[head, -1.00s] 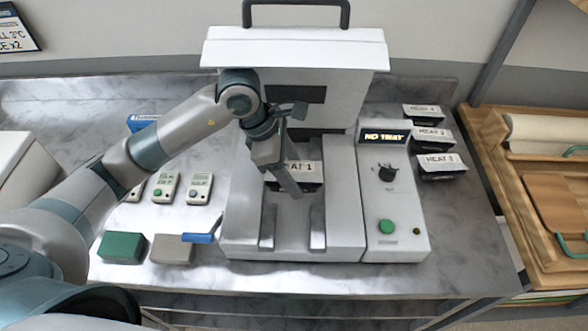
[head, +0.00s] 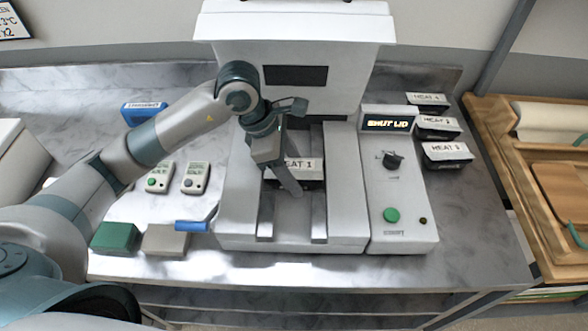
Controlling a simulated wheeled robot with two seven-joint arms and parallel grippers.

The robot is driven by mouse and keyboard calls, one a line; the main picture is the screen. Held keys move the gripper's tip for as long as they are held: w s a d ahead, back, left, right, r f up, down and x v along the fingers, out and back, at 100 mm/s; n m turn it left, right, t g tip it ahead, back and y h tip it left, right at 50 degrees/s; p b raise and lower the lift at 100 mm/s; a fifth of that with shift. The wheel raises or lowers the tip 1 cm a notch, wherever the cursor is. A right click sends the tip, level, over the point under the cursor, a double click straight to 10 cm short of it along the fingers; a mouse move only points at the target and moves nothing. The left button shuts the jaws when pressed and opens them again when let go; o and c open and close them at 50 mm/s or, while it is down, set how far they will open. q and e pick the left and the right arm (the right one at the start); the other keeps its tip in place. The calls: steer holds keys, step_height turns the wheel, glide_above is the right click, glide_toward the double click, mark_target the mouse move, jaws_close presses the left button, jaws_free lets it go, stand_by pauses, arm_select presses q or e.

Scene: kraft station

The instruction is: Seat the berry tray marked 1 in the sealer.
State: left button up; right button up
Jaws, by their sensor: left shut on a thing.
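A small dark tray (head: 310,172) with a white label that seems to read "MEAT 1", not berry, is in the sealer (head: 342,205), between its two side rails. The sealer's lid (head: 350,55) stands raised behind it. My left gripper (head: 289,178) reaches down over the tray's left part and is shut on it, hiding that side. I cannot tell whether the tray sits fully down. The sealer's display (head: 388,123) reads "SHUT LID". My right gripper is not in view.
Several similar labelled trays, one of them here (head: 447,153), stand right of the sealer. A green block (head: 116,238), a grey block (head: 165,240) with a blue-handled tool (head: 192,226), and small handheld meters (head: 196,178) lie to the left. A wooden rack (head: 500,150) borders the right.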

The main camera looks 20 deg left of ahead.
arm_select(q)
steer(key=o, duration=1.6)
steer(key=shift+r, duration=0.15)
steer(key=shift+r+p, duration=2.15)
steer(key=shift+r, duration=2.25)
steer(key=shift+s+f, duration=0.1)
steer(key=shift+s, duration=0.05)
